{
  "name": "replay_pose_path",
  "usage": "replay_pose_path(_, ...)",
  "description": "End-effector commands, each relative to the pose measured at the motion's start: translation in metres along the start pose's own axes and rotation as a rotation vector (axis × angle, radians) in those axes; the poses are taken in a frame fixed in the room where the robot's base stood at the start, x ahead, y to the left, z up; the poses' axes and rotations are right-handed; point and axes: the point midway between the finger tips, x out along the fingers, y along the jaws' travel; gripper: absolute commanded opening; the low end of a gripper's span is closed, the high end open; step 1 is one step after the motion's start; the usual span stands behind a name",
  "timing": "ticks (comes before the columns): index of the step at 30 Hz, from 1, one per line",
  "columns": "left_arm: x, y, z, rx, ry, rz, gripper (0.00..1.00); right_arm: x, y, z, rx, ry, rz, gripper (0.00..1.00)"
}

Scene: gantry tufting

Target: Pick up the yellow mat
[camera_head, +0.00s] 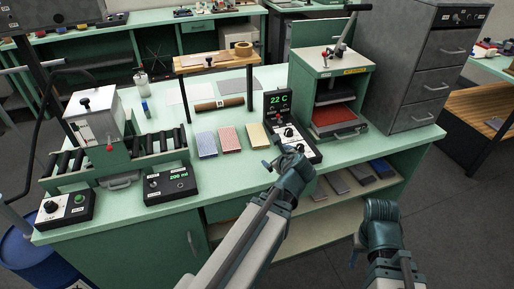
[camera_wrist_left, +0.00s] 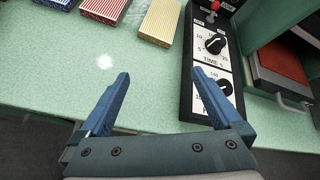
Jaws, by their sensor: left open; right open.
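The yellow mat (camera_head: 252,136) lies flat on the green bench, at the right end of a row beside a red mat (camera_head: 229,139) and a blue mat (camera_head: 206,144). In the left wrist view the yellow mat (camera_wrist_left: 161,20) is at the top, partly cut off. My left gripper (camera_wrist_left: 160,72) is open and empty, with the bare bench between its fingers; the mat lies beyond the fingertips, apart from them. In the head view my left gripper (camera_head: 282,158) is near the front edge, right of the mat. My right gripper (camera_head: 380,212) is off the bench at lower right, fingers not distinct.
A control box (camera_head: 290,135) reading 22 C stands just right of the yellow mat, close to my left gripper; its dials (camera_wrist_left: 215,43) show in the wrist view. A press (camera_head: 333,95) stands behind it. A raised wooden shelf (camera_head: 213,63) stands behind the mats. Bench in front is clear.

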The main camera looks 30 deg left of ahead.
Motion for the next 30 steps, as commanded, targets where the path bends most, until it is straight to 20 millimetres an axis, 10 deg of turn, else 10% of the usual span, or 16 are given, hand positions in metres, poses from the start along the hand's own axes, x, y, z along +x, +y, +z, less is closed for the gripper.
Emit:
replay_pose_path(9,0.034,0.006,0.031,0.446,-0.176,-0.06,1.0,0.033,-0.003,-0.002,0.0,0.0,0.0,0.5)
replay_pose_path(17,0.043,0.005,0.035,0.477,-0.186,-0.06,1.0,0.037,-0.004,-0.002,0.0,0.0,0.0,0.5)
replay_pose_path(30,0.114,-0.003,0.045,0.474,-0.185,-0.06,1.0,0.065,-0.006,-0.004,0.0,0.0,0.0,0.5)
